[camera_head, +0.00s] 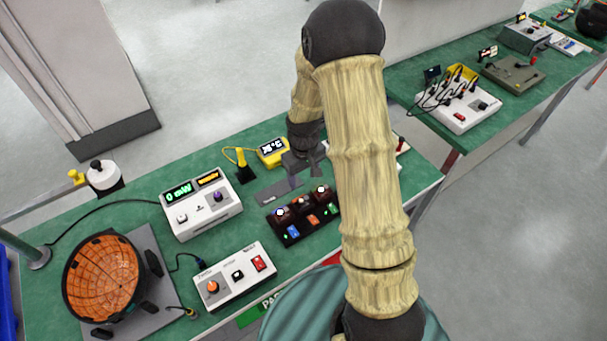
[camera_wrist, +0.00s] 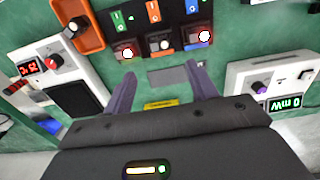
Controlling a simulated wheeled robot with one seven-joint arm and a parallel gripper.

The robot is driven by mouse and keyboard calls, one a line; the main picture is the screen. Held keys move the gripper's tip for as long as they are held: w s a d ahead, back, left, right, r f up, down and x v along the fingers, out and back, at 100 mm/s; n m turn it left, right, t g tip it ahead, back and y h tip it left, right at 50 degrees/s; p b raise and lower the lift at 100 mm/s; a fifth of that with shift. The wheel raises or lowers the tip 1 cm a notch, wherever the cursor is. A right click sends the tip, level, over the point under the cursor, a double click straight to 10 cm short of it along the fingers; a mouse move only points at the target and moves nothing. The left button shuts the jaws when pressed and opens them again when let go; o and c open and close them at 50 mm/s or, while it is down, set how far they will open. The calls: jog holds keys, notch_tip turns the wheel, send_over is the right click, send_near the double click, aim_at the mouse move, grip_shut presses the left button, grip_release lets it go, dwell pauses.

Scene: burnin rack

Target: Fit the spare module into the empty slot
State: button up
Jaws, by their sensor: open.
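A black rack (camera_head: 303,215) with several lit round caps and blue, orange and green switches stands on the green bench. It shows at the top of the wrist view (camera_wrist: 160,30). I cannot tell which slot is empty. My gripper (camera_head: 293,176) is open and empty above a grey plate (camera_head: 270,194) behind the rack. In the wrist view its fingers (camera_wrist: 163,80) straddle that plate, apart from the rack.
A white meter (camera_head: 202,207) reading mW stands left of the rack, with a white switch box (camera_head: 235,275) in front. A yellow meter (camera_head: 272,150) is behind my gripper. An orange bowl-like dish (camera_head: 102,278) is at far left. My arm hides the bench's right part.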

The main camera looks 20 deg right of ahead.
jog(key=s+r+m+t, duration=0.2)
jog(key=s+r+m, duration=0.1)
jog(key=s+r, duration=1.1)
jog(key=shift+s+r+m+t, duration=0.2)
jog(key=shift+r+m+t, duration=0.1)
jog(key=shift+r, duration=0.1)
